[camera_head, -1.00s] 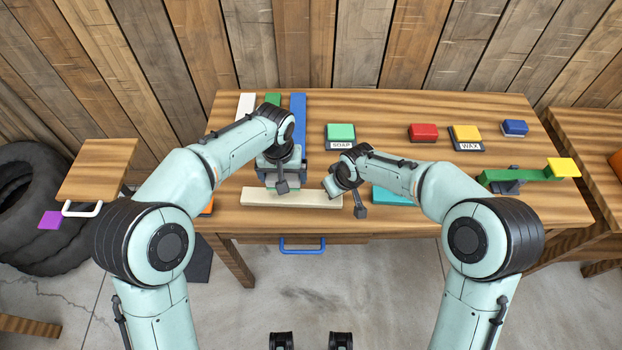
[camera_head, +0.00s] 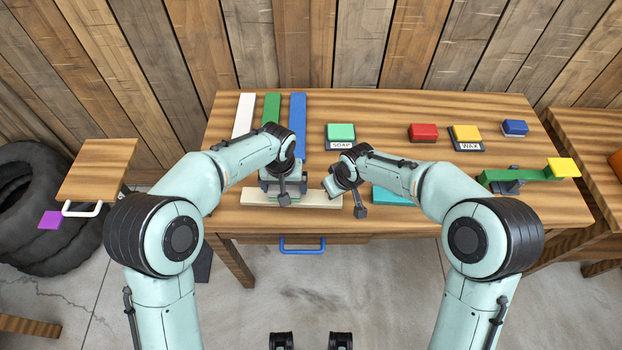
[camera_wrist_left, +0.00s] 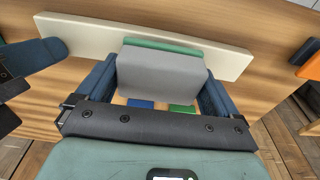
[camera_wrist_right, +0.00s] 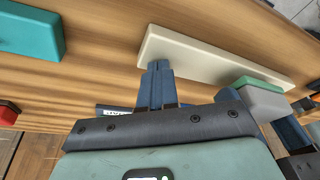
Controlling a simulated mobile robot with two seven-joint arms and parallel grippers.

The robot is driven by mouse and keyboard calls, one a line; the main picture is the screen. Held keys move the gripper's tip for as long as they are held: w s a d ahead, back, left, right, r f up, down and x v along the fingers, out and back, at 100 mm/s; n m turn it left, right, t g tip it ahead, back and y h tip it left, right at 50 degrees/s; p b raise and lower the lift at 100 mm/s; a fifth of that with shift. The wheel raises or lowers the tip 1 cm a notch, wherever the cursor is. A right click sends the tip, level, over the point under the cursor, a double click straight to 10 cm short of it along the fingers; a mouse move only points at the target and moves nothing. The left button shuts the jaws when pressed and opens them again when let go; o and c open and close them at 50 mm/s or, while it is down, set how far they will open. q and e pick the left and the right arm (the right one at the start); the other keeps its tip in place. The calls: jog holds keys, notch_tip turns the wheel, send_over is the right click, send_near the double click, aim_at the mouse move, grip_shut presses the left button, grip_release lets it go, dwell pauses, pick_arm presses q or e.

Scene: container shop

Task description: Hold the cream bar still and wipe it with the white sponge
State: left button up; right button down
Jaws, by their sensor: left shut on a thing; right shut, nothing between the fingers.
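The cream bar (camera_head: 318,200) lies flat across the front of the table. My left gripper (camera_head: 283,190) is over the bar, shut on the white sponge (camera_wrist_left: 160,72), a pale grey block with a green layer on the side toward the bar. The sponge overlaps the bar in the left wrist view; whether it touches is hard to tell. It also shows in the right wrist view (camera_wrist_right: 264,98). My right gripper (camera_head: 333,187) is shut and empty, its fingertips (camera_wrist_right: 156,72) against or just at the bar near its right end.
White (camera_head: 244,114), green (camera_head: 271,108) and blue bars (camera_head: 298,120) lie at the back left. A green block (camera_head: 341,132) sits behind the soap label. A teal block (camera_head: 393,196) lies right of my right gripper. Red (camera_head: 423,132), yellow (camera_head: 466,132) and blue blocks (camera_head: 515,127) stand further right.

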aim_at(270, 189)
pick_arm(q)
jog(key=shift+f, duration=1)
pick_arm(e)
jog(key=shift+s+f, duration=0.2)
jog(key=shift+f, duration=0.1)
pick_arm(q)
jog(key=shift+w+a+r, duration=0.1)
jog(key=shift+a, duration=1.9)
jog(key=shift+s+d+f, duration=0.1)
jog(key=shift+d+f, duration=0.05)
jog(key=shift+d, duration=0.55)
jog(key=shift+s+d+f, duration=0.1)
jog(key=shift+d+f, duration=0.1)
jog(key=shift+d, duration=0.5)
jog(key=shift+s+d+f, duration=0.1)
jog(key=shift+d+f, duration=0.05)
jog(key=shift+d, duration=0.55)
pick_arm(e)
jog(key=shift+s, duration=0.1)
pick_arm(q)
jog(key=shift+w+r, duration=0.2)
jog(key=shift+r, duration=3)
jog(key=shift+r, duration=0.1)
pick_arm(e)
jog(key=shift+d, duration=0.1)
